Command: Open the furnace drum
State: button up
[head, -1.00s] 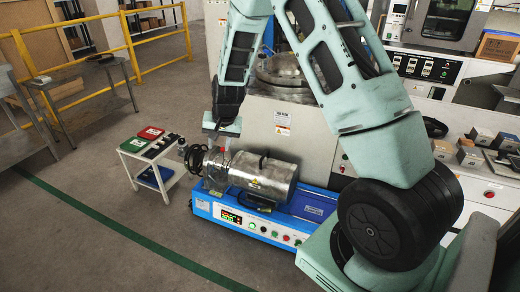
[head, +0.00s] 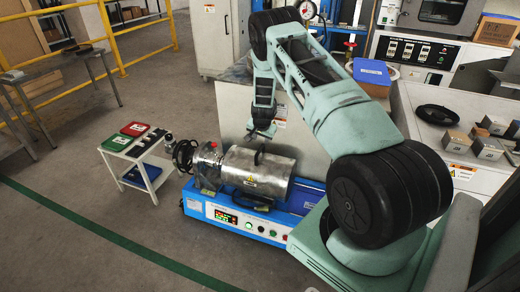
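The furnace drum (head: 240,173) is a silver metal cylinder with a yellow warning label, lying on its side on a blue base unit (head: 232,217). It looks closed. A dark handle (head: 258,156) stands up on the top of the drum near its middle. My gripper (head: 262,137) points down just above and behind this handle and looks apart from it. The gripper is small and dark here, and the gap between its fingers is not clear. Nothing is seen held in it.
A white side cart (head: 146,160) with a green and a red tray stands left of the furnace. A black coiled cable (head: 184,155) hangs at the drum's left end. A grey cabinet stands close behind. Blocks and a black dish (head: 437,114) lie on the right bench.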

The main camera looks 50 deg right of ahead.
aim_at(260, 150)
jog(key=b+x, duration=0.1)
jog(key=x, duration=0.8)
jog(key=shift+w+f, duration=0.1)
jog(key=shift+c, duration=0.4)
grip_shut()
